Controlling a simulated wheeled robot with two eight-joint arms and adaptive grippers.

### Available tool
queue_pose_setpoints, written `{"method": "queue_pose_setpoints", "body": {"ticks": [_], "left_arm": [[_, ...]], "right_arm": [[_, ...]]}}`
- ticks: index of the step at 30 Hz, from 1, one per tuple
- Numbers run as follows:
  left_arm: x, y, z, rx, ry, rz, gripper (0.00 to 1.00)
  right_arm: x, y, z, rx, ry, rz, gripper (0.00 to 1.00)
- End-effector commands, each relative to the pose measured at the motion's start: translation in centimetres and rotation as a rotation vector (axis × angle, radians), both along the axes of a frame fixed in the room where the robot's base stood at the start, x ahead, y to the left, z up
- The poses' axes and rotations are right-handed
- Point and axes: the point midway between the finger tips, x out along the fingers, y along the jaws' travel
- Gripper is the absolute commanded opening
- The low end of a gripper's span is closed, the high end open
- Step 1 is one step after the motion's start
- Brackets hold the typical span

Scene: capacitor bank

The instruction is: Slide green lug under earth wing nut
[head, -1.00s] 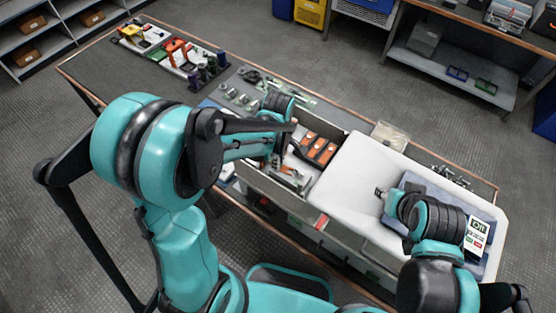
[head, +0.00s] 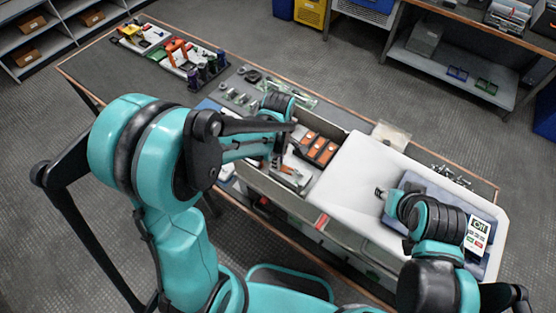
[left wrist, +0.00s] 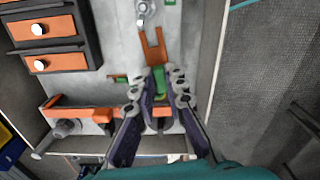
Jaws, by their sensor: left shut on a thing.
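In the left wrist view my left gripper (left wrist: 158,88) is shut on the green sleeve of the green lug (left wrist: 159,79). The lug's copper-coloured forked end (left wrist: 154,46) points up the picture, toward a silvery fastener (left wrist: 143,12) beside a small green mark. This looks like the earth wing nut; its top is cut off by the picture edge. A gap shows between fork and fastener. In the head view my left gripper (head: 278,158) is inside the open cabinet, partly hidden by its own arm. My right gripper (head: 382,192) is over the white cover; its finger opening is too small to judge.
Orange blocks with white knobs (left wrist: 45,28) stand left of the lug in the wrist view. An orange bar (left wrist: 80,113) lies below them. The cabinet's side wall (left wrist: 207,55) is close on the right. The white cover (head: 350,170) lies right of the cabinet opening.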

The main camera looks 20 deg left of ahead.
Motion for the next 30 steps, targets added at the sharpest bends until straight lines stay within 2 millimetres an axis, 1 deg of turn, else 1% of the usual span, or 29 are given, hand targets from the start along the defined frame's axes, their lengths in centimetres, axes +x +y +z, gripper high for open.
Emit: {"method": "queue_pose_setpoints", "body": {"ticks": [14,30], "left_arm": [[0.0,-0.1,0.0,0.000,0.000,0.000,0.00],[-0.2,-1.2,0.0,0.000,0.000,-0.001,0.00]], "right_arm": [[0.0,0.0,-0.1,0.000,0.000,0.000,0.40],[0.0,0.0,-0.2,0.000,0.000,0.000,0.40]]}}
